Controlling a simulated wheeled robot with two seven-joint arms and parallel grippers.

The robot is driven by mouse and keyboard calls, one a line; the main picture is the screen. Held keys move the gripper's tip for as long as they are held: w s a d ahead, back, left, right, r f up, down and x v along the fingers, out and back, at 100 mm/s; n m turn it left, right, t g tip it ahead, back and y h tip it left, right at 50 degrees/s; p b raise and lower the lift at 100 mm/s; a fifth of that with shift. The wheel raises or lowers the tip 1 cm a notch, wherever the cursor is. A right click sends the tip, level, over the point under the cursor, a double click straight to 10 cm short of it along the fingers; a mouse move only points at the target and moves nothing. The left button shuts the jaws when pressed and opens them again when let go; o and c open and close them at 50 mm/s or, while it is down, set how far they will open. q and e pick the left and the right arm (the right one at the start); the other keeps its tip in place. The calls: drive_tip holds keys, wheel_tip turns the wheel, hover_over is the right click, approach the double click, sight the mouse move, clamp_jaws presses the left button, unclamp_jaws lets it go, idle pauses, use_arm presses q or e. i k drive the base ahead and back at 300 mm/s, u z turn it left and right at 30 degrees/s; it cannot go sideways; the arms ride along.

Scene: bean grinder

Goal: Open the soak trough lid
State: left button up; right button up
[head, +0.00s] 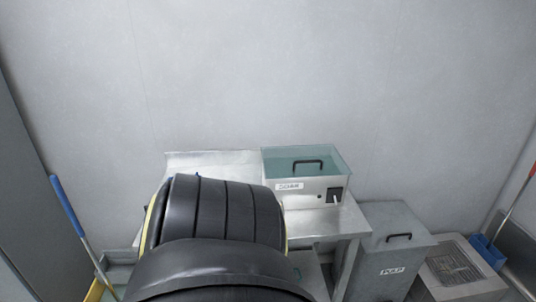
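The soak trough (311,196) is a metal box with a label reading SOAK and a small dark switch panel on its front. It stands on the metal bench against the back wall. Its lid (330,155) is a tinted see-through panel with a black handle (308,162) and lies closed over the top. A dark ribbed arm link of mine fills the lower middle of the head view, left of and in front of the trough. Neither gripper shows.
The metal bench (335,222) is partly hidden by my arm. A grey bin labelled PULP (393,250) with a black handle stands right of it. A floor grate (453,266) and a blue dustpan (487,251) are farther right. A blue-handled pole (67,206) leans at the left.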

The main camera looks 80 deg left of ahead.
sight(295, 169)
drive_tip(key=u, duration=1.6)
drive_tip(key=k, duration=0.3)
drive_tip(key=u, duration=1.3)
drive_tip(key=i, duration=0.5)
drive_tip(key=z, duration=0.05)
